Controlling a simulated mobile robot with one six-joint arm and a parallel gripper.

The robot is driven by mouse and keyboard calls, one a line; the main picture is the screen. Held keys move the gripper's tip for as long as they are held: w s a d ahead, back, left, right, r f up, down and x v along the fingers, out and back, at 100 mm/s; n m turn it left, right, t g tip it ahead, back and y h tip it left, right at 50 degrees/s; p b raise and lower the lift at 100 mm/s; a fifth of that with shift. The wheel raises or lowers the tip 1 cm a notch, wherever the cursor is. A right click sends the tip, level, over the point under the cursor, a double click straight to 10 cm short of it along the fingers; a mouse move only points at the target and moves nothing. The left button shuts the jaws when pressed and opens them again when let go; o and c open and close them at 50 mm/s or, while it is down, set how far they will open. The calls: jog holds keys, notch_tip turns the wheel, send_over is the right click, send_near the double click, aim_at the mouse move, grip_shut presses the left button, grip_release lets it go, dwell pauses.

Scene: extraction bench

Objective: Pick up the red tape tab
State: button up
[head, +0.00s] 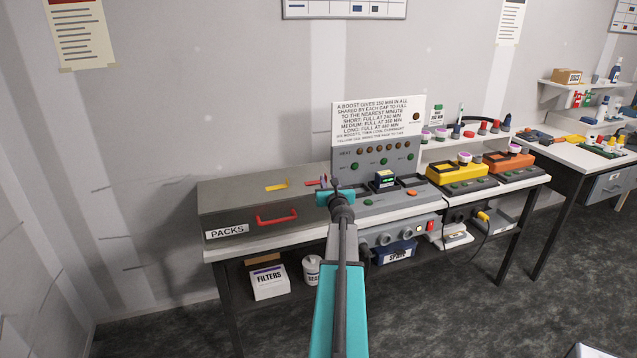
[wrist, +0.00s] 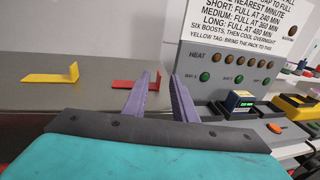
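The red tape tab (wrist: 122,84) lies on the lid of the grey PACKS box (head: 217,198). Its flat strip shows left of my left finger, which hides part of it. Its small upright end appears in the gap between the fingertips. In the head view, the red tab (head: 311,183) shows just left of my gripper (head: 329,181). In the wrist view, my gripper (wrist: 158,77) is open, with two purple fingers pointing toward the tab. I cannot tell how far the fingertips are from it. Nothing is visibly held.
A yellow tape tab (wrist: 55,77) lies left of the red one. The grey heat panel (wrist: 210,75) with its sign stands close on the right. A dark pack with a green display (wrist: 240,102) sits there. The lid's left side is clear.

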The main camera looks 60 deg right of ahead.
aim_at(326, 176)
jog(key=shift+p+x, duration=0.95)
jog(key=shift+x, duration=1.65)
jog(key=shift+a, duration=0.1)
grip_shut()
